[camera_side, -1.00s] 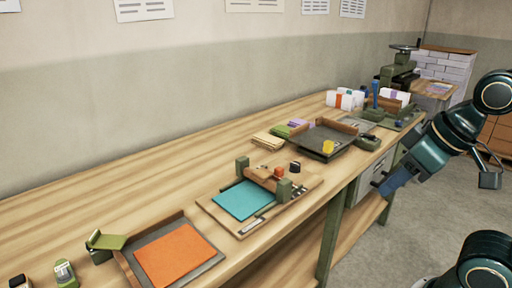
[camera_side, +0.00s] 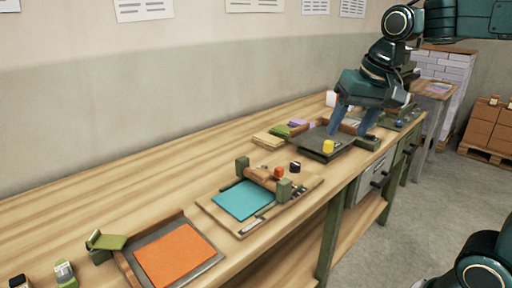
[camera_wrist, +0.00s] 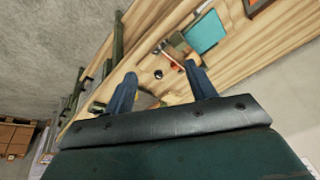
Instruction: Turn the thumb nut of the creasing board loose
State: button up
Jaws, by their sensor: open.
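The creasing board appears to be the light wooden board (camera_side: 222,222) with a teal sheet (camera_side: 240,200), a wooden bar between green posts (camera_side: 284,190), and a small orange-red knob (camera_side: 279,172). A black knob (camera_side: 295,166) is beside the bar. I cannot tell which knob is the thumb nut. In the wrist view the teal sheet (camera_wrist: 205,32) is at upper right, and a small dark knob (camera_wrist: 158,74) shows between my fingers. My gripper (camera_side: 350,132) is open and empty, pointing down over the dark tray, beyond the creasing board. It also shows in the wrist view (camera_wrist: 160,72).
A dark tray (camera_side: 312,149) with a yellow knob (camera_side: 328,146) is under my gripper. Tan pads (camera_side: 268,139) lie beside it. An orange sheet (camera_side: 180,254) on a dark board is nearer the camera. The bench along the wall is clear.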

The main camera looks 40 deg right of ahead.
jog(key=w+d+m+g, duration=0.1)
jog(key=w+d+m, duration=0.25)
jog(key=w, duration=0.45)
jog(key=m+g, duration=0.3)
jog(key=m, duration=0.7)
send_over(295, 164)
notch_tip(295, 164, down, 11)
jog(key=shift+d+r, duration=0.15)
jog(key=shift+d, duration=0.1)
jog(key=shift+f, duration=6.9)
jog(key=c, duration=1)
